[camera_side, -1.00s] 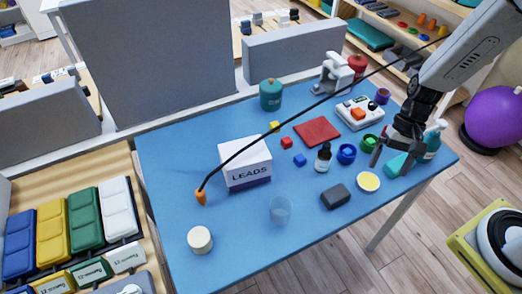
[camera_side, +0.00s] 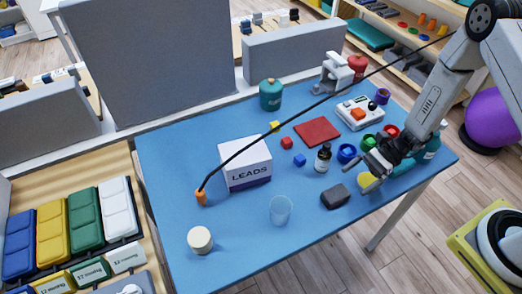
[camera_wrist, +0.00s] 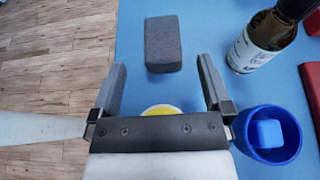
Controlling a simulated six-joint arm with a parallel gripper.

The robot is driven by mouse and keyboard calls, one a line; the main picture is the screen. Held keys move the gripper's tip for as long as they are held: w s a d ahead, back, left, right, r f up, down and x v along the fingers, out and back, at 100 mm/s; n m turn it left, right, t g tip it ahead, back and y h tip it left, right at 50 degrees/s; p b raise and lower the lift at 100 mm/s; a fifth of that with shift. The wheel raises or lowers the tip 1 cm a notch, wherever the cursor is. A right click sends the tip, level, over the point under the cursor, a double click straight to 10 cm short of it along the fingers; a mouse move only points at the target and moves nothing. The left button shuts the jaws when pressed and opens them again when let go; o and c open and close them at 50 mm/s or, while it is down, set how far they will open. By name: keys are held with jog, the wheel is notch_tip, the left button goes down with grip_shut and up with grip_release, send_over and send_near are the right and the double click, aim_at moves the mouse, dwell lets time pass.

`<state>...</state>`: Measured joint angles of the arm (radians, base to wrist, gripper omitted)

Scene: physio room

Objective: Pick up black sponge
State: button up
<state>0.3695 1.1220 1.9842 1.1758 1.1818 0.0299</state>
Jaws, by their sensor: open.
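The black sponge (camera_side: 335,196) is a dark grey block lying flat on the blue table, near its front edge. In the wrist view the sponge (camera_wrist: 163,44) lies ahead of the fingertips, roughly in line with the gap between them. My gripper (camera_side: 366,169) is over the table to the right of the sponge, apart from it. In the wrist view my gripper (camera_wrist: 160,75) has its two fingers spread, with nothing held between them. A round yellow-topped lid (camera_wrist: 161,110) shows below the gap, partly hidden by the gripper body.
A brown bottle (camera_side: 323,158) stands behind the sponge, and a blue cup (camera_wrist: 268,134) holding a blue cube is close to the right finger. A clear cup (camera_side: 280,210) stands left of the sponge. A white LEADS box (camera_side: 245,165) is farther left. Bare table surrounds the sponge.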

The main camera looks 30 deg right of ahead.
aim_at(333, 194)
jog(key=shift+f, duration=0.1)
jog(key=shift+x, duration=1.1)
jog(key=shift+a, duration=0.1)
jog(key=shift+x, duration=2.5)
jog(key=shift+w, duration=0.1)
jog(key=c, duration=1.2)
jog(key=shift+r, duration=0.2)
jog(key=shift+c, duration=0.2)
